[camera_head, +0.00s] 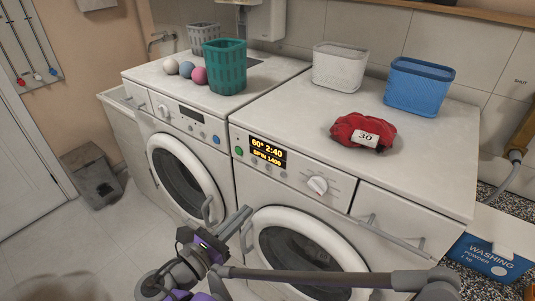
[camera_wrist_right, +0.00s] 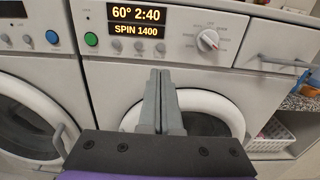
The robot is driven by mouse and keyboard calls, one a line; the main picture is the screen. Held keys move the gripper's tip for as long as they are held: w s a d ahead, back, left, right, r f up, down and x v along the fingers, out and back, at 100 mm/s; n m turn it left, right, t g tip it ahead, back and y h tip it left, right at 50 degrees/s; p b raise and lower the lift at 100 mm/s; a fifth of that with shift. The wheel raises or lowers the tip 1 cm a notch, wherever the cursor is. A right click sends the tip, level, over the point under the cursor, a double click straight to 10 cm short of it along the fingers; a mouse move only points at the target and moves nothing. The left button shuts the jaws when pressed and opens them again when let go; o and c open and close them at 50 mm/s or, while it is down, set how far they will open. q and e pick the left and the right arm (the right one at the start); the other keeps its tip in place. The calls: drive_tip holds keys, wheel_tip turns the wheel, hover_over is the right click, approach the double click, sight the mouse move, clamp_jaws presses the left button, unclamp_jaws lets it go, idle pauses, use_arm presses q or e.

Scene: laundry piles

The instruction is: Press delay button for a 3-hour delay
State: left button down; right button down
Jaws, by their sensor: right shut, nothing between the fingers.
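The right washing machine's lit display (camera_head: 267,152) reads "60° 2:40" and "SPIN 1400"; it also shows in the right wrist view (camera_wrist_right: 137,23). Below it is a row of small grey buttons (camera_wrist_right: 139,46), whose labels are too small to read. A green button (camera_wrist_right: 91,39) is left of the display, and a white dial (camera_wrist_right: 208,40) is to the right. My right gripper (camera_head: 246,212) is shut and empty, in front of the machine below its panel. In the wrist view its fingertips (camera_wrist_right: 160,72) point up, below the buttons and apart from them. My left gripper is out of view.
The left machine has a blue button (camera_head: 216,139). A red cloth bundle tagged "30" (camera_head: 350,130), a white basket (camera_head: 338,68), a blue basket (camera_head: 418,87) and a teal basket (camera_head: 225,68) sit on top. The round door (camera_head: 300,240) is near my gripper.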

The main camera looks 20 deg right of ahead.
drive_tip(key=b, duration=0.2)
approach(283, 174)
drive_tip(key=x, duration=0.7)
drive_tip(key=shift+f, duration=0.3)
idle(0.3)
drive_tip(key=shift+w+d+p, duration=0.35)
drive_tip(key=shift+d, duration=0.15)
drive_tip(key=shift+r, duration=0.15)
drive_tip(key=shift+a, duration=0.1)
